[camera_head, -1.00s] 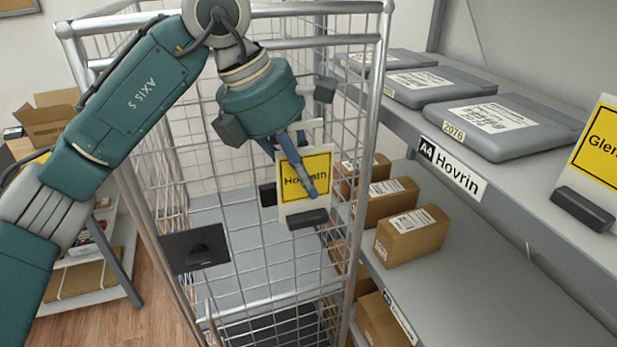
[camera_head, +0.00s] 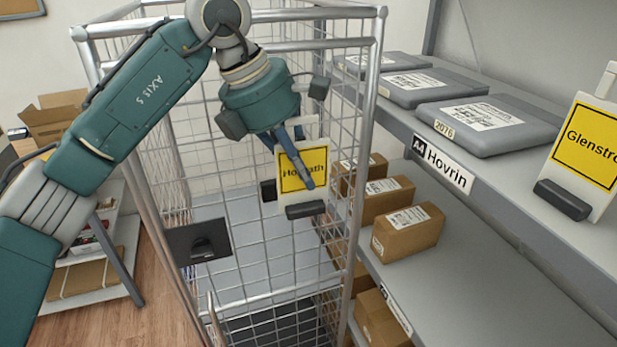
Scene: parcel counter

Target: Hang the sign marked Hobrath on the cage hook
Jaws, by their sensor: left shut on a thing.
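The Hobrath sign (camera_head: 292,193) is a white board with a yellow square. It hangs upright in front of the cage's mesh, with a dark bar along its bottom. My left gripper (camera_head: 297,165) is shut on it from above, and a finger covers part of the lettering. The roll cage (camera_head: 376,60) has grey metal rails and wire mesh. A black plate with a hook-like part (camera_head: 198,242) is on its front, lower left of the sign. A small dark piece (camera_head: 268,190) shows just left of the sign. I cannot tell whether the sign touches the cage. My right gripper is not in view.
A Glenstro sign (camera_head: 590,145) stands at the right edge. Wooden floor (camera_head: 140,318) is clear at lower left.

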